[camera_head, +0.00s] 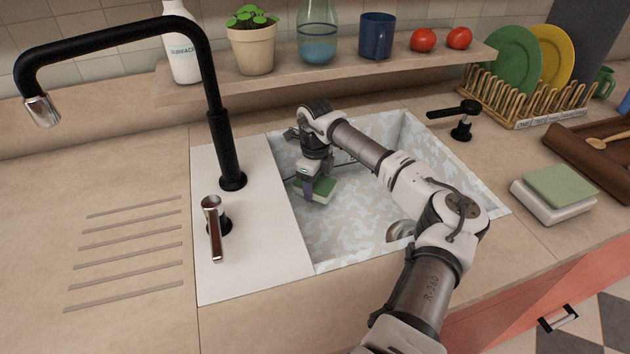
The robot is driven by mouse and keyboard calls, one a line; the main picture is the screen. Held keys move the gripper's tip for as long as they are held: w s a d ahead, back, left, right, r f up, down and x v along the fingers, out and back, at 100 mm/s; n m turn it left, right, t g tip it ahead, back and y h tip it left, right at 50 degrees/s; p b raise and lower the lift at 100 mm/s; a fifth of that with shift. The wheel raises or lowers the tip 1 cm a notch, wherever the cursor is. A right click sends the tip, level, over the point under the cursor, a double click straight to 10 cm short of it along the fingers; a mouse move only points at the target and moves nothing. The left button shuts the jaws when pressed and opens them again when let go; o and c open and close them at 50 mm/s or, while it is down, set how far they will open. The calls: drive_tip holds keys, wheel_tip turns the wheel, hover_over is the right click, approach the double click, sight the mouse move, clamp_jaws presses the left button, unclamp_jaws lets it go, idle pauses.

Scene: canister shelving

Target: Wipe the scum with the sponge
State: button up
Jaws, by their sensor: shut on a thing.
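My gripper (313,178) is inside the sink, near its left wall, pointing down. It is shut on a green sponge (322,189), which is low in the basin; I cannot tell for sure whether it touches the bottom. The sink (345,232) has a mottled surface of pale grey-blue and beige patches, which may be the scum. My arm crosses the basin and hides its right middle part.
A black faucet (219,130) and a lever (212,225) stand left of the sink. A shelf (345,75) with a plant, bottles, mug and tomatoes runs behind. A dish rack (520,105) and a green-topped block (558,188) are at the right. The left counter is clear.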

sight(320, 191)
drive_tip(key=shift+s+d+f, duration=0.15)
drive_tip(key=shift+s+f, duration=0.1)
drive_tip(key=shift+f, duration=0.55)
drive_tip(key=shift+s+d+f, duration=0.1)
drive_tip(key=shift+s+d, duration=0.05)
drive_tip(key=shift+s, duration=0.2)
drive_tip(key=shift+s+f, duration=0.15)
drive_tip(key=shift+f, duration=0.1)
drive_tip(key=shift+s+d, duration=0.1)
drive_tip(key=shift+s, duration=0.2)
drive_tip(key=shift+s+d+r, duration=0.15)
drive_tip(key=shift+s, duration=0.25)
drive_tip(key=shift+s+d+r, duration=0.1)
drive_tip(key=shift+s+r, duration=0.05)
drive_tip(key=shift+s, duration=0.2)
